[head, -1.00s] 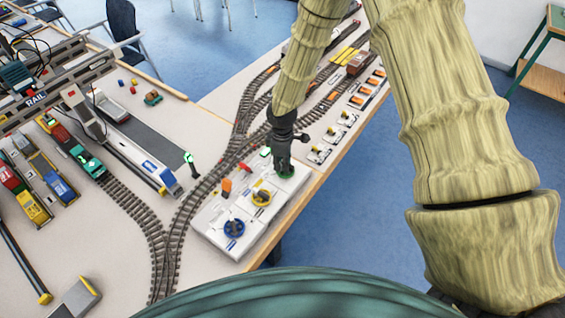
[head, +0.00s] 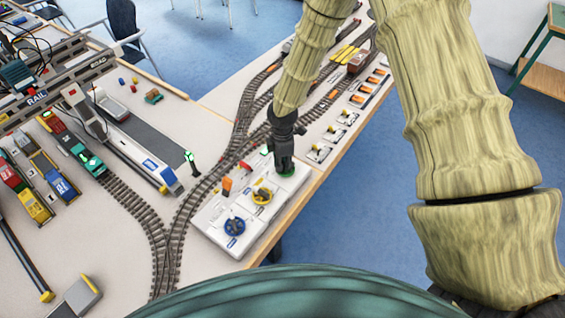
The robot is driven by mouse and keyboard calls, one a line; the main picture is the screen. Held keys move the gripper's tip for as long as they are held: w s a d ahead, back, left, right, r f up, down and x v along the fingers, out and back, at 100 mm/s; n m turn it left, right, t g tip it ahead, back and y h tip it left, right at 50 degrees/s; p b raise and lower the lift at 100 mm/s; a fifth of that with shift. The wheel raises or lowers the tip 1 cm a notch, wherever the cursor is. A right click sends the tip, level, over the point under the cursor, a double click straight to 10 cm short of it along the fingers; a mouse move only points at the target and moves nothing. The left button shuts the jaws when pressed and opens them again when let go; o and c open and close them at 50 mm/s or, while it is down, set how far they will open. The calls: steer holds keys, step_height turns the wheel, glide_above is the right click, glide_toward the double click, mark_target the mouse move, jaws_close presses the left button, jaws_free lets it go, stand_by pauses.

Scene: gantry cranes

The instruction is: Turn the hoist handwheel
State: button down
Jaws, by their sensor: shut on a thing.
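A white control panel (head: 212,222) lies at the table's near right edge. It carries a blue handwheel (head: 234,228), a yellow handwheel (head: 262,196) and a green handwheel (head: 288,175) in a row. Small levers, including an orange one (head: 227,184) and a red one (head: 245,166), stand along its far side. My gripper (head: 284,167) points down over the green handwheel and is shut on it, hiding most of it; only part of the green rim shows. I cannot read the panel labels to tell which wheel is the hoist's.
A gantry crane marked RAIL (head: 37,98) stands at the left above several toy wagons and trucks. Curved rail track (head: 190,203) runs past the panel's left side. Several small switch boxes (head: 333,133) line the table's right edge beyond my gripper. Open floor lies to the right.

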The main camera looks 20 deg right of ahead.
steer(key=c, duration=1.5)
jaws_free()
steer(key=shift+r, duration=0.1)
step_height(320, 180, up, 12)
steer(key=shift+f, duration=0.1)
